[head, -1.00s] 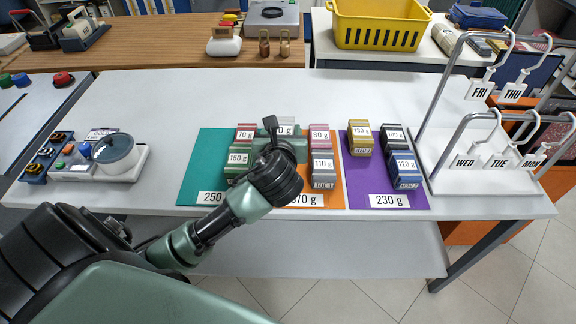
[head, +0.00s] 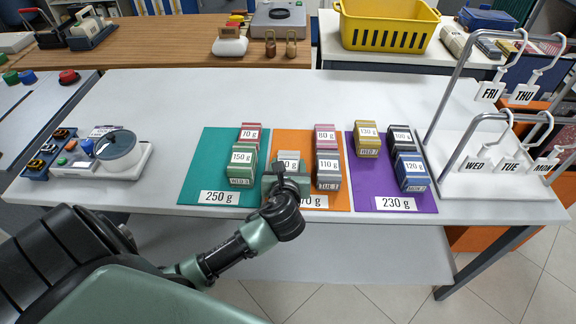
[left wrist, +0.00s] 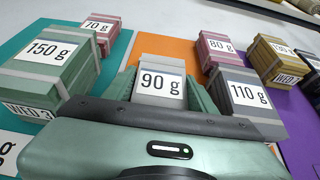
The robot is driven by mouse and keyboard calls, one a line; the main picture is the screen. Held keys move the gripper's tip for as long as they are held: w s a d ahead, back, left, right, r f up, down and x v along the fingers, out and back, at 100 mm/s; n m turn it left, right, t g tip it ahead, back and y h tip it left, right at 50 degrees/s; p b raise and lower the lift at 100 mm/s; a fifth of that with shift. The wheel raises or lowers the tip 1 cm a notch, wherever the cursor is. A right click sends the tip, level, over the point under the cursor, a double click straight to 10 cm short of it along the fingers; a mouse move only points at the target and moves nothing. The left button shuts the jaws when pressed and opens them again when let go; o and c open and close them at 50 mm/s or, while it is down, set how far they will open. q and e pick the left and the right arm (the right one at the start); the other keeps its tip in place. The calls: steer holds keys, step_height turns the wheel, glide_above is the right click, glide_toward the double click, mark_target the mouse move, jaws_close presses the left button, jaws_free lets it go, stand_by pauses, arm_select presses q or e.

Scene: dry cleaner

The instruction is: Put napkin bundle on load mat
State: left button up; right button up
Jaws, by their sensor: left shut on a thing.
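A pale bundle labelled 90 g (left wrist: 162,62) sits between the fingers of my left gripper (left wrist: 160,92) in the left wrist view. In the head view my left gripper (head: 287,182) is shut on this pale bundle (head: 288,158), over the near left part of the orange mat (head: 291,138). I cannot tell whether the bundle touches the mat. The orange mat's weight label is partly hidden by the gripper. Pink 80 g (head: 325,135) and grey 110 g (head: 328,180) bundles stand on its right side. My right gripper is not in view.
The teal mat (head: 205,165) at left holds 70 g and 150 g bundles, close beside my gripper. The purple mat (head: 375,185) at right holds several bundles. A scale (head: 125,165) stands far left and a metal rack (head: 480,180) right. The table behind the mats is clear.

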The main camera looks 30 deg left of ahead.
arm_select(q)
steer(key=shift+f, duration=0.15)
steer(key=o, duration=1.4)
steer(key=shift+s+d+r, duration=0.1)
steer(key=shift+s+r, duration=0.05)
steer(key=shift+r, duration=0.05)
steer(key=v, duration=1.1)
steer(key=shift+s+d+r, duration=0.15)
steer(key=shift+s, duration=0.1)
